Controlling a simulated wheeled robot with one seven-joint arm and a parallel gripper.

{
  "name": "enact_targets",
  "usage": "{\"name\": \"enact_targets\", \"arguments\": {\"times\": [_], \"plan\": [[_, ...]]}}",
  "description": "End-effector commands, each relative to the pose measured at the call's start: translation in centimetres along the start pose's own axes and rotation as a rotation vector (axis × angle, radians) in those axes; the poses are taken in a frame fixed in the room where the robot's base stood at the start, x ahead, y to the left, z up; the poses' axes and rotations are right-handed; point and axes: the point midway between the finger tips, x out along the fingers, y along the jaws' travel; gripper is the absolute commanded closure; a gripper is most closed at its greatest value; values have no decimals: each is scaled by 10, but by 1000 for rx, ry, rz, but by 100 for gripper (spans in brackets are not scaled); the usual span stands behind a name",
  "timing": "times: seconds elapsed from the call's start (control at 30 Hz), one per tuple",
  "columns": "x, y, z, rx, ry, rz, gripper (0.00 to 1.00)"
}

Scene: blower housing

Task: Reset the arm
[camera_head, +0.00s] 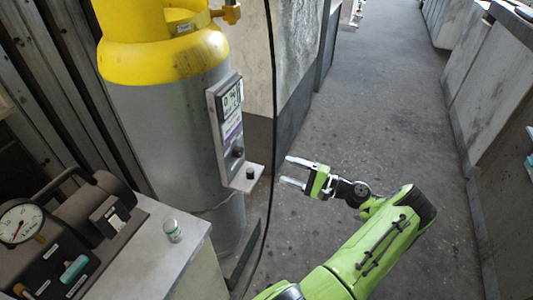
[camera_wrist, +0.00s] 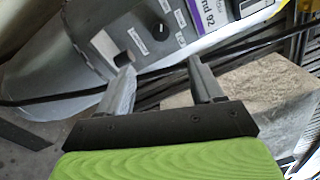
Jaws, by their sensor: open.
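My gripper (camera_head: 290,172) is at the end of my green arm, in the middle of the head view. Its two grey fingers are apart with nothing between them. It points left towards the control panel (camera_head: 228,130) on the grey and yellow cylinder (camera_head: 160,120). The panel has a display, a dark knob and a small shelf with a dark peg or button on it. A gap shows between the fingertips and this panel. In the wrist view, my gripper (camera_wrist: 160,80) shows both open fingers, with the panel (camera_wrist: 150,35) beyond them.
At the lower left, a bench (camera_head: 165,255) bears a small white and green container (camera_head: 173,231) and a device with a round gauge (camera_head: 20,223). A dark cable hangs beside the cylinder. The grey floor (camera_head: 380,110) is open behind my arm. Grey cabinets (camera_head: 500,110) line the right side.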

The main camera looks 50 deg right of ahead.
Motion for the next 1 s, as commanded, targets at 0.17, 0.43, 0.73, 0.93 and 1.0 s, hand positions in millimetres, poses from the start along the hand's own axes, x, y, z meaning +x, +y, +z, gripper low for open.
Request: {"name": "enact_targets", "arguments": {"times": [0.17, 0.43, 0.73, 0.93, 1.0], "plan": [[0, 0, 0, 0, 0, 0, 34], [62, -18, 40, -89, -137, 260, 34], [154, -55, 195, -512, -433, 932, 34], [148, -95, 301, -878, -511, 1196, 34], [136, -110, 335, -1006, -516, 1247, 34]]}}
